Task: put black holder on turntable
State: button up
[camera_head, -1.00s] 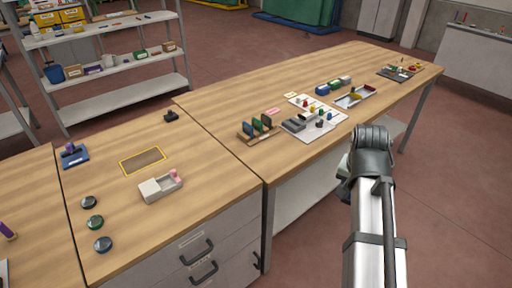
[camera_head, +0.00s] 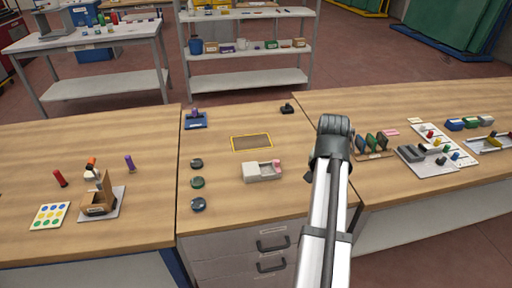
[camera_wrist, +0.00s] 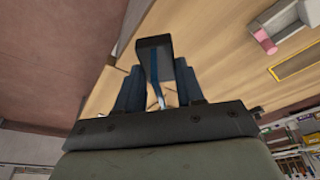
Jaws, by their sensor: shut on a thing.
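My gripper (camera_wrist: 158,90) is shut on a dark, block-like piece with a blue strip, which I take to be the black holder (camera_wrist: 155,44). It is held in the air between the fingers. In the head view my arm covers the gripper and the held piece. No turntable can be told for sure. Three dark round discs stand in a column on the left of the middle bench: a grey one (camera_head: 197,163), a green-topped one (camera_head: 198,182) and a blue-grey one (camera_head: 198,204).
On the middle bench (camera_head: 225,220) are a yellow-edged mat (camera_head: 251,142), a pale box with a pink piece (camera_head: 263,171), a blue stamp stand (camera_head: 196,120) and a small black object (camera_head: 287,108). The left bench bears a cardboard holder (camera_head: 98,202). A panel rack (camera_head: 372,154) stands at right.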

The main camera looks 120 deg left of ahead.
jog(key=s+n, duration=0.1)
jog(key=s, duration=0.6)
jog(key=s+n, duration=0.1)
jog(key=s, duration=0.7)
jog(key=s+f+n, duration=0.1)
jog(key=s, duration=0.6)
jog(key=shift+s+n+g, duration=0.15)
jog(key=shift+n+g, duration=0.15)
jog(key=shift+g, duration=0.1)
jog(key=s+a+r+n, duration=0.1)
jog(key=s+a+n, duration=0.2)
jog(key=s+a, duration=0.35)
jog(key=n+g+h, duration=0.1)
jog(key=n, duration=0.1)
send_near(256, 158)
jog(key=shift+x, duration=2.95)
jog(key=shift+w+f, duration=0.15)
jog(key=shift+f, duration=0.05)
jog(key=o, duration=1.1)
jog(key=shift+c, duration=0.2)
jog(key=shift+r, duration=0.1)
